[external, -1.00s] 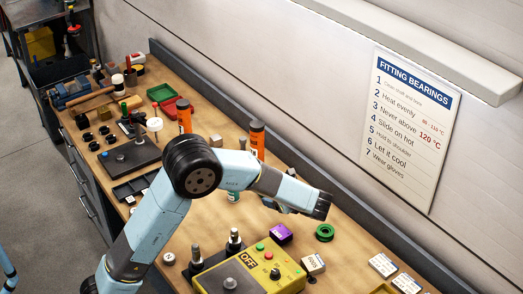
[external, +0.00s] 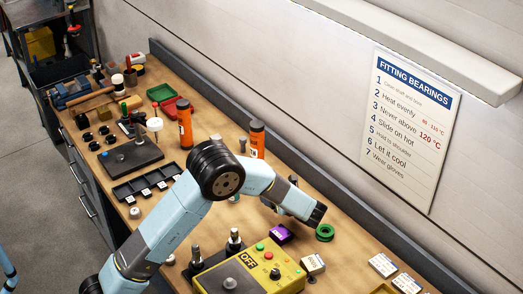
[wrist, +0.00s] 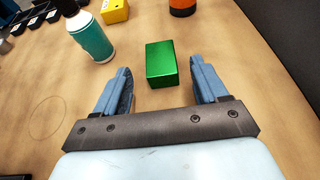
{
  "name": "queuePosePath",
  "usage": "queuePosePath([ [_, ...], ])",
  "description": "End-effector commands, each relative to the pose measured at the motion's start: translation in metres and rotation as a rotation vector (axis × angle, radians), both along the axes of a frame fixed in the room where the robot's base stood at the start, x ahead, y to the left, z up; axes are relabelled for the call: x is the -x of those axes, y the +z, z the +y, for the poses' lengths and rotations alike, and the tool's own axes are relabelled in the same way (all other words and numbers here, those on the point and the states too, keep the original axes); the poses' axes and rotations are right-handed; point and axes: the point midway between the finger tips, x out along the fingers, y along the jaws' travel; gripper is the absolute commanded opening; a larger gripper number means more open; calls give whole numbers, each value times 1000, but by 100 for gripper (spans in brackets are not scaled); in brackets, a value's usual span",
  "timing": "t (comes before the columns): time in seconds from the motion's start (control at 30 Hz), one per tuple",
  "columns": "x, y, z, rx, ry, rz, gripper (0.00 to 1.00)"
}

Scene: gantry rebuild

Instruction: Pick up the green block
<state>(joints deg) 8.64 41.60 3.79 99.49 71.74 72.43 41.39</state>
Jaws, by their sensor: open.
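The green block (wrist: 162,65) is a shiny rectangular box standing on the wooden bench in the wrist view. It sits just beyond my gripper (wrist: 163,92), roughly centred between the two blue fingers and a little ahead of their tips. The gripper is open and nothing is between the fingers. In the external view my arm reaches over the bench from the lower left, and the forearm covers the area around the gripper. I cannot make out the green block there.
A yellow block (wrist: 114,10) and an orange bottle (wrist: 182,7) lie beyond.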

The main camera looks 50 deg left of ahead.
Motion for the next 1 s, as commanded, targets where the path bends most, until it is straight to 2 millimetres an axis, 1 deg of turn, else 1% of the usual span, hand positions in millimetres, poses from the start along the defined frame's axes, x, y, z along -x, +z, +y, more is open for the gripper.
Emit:
queuePosePath([
  [0.17, 0, -3, 6, 1, 0, -1, 72],
  [0.27, -1, -6, 13, 0, 0, 0, 72],
  [0.53, -4, -21, 46, 1, 2, 1, 72],
  [0.63, -4, -23, 50, 1, 0, 0, 72],
  [0.8, -5, -23, 50, 1, -1, 0, 72],
  [0.83, -4, -23, 50, 0, -1, 0, 71],
  [1.0, -4, -23, 50, 0, -1, 0, 55],
])
